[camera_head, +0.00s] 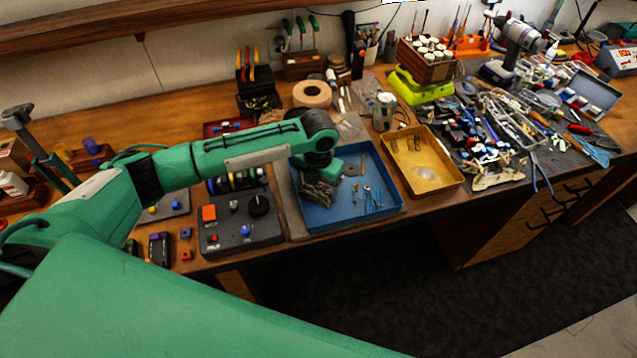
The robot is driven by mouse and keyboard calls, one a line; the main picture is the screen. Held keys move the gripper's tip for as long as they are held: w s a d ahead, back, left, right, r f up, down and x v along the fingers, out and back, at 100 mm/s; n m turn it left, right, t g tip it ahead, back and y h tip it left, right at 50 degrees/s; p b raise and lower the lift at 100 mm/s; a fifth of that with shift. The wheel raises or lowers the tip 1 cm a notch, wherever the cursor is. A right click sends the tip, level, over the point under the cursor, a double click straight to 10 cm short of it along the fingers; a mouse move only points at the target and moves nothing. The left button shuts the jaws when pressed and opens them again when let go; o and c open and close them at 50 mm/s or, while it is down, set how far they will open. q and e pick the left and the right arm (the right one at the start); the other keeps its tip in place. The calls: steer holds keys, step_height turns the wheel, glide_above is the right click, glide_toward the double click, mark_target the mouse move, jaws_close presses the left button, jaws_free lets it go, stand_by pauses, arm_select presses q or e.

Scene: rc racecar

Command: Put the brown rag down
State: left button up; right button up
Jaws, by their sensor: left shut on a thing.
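My left arm reaches in from the left across the workbench. My left gripper (324,171) points down over the left part of the blue tray (385,209). It is shut on the brown rag (318,192), a crumpled grey-brown cloth that hangs at the tray's left side. The fingers are mostly hidden by the wrist and the rag. I cannot tell whether the rag touches the tray floor. My right gripper is not in view.
Small metal parts lie in the blue tray. A yellow tray (443,187) stands to its right, with a can (384,111) behind. A black control box (240,232) sits to the left. Many tools (500,130) crowd the right side. The bench's front edge is close.

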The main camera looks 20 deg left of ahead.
mark_target(319, 187)
arm_select(q)
steer(key=shift+f, duration=0.15)
steer(key=o, duration=0.7)
steer(key=shift+c, duration=0.2)
steer(key=shift+r, duration=0.25)
steer(key=shift+w+r, duration=0.1)
steer(key=shift+r, duration=0.2)
step_height(319, 187, up, 11)
steer(key=b, duration=0.3)
steer(key=shift+r+b, duration=0.15)
steer(key=shift+b, duration=0.2)
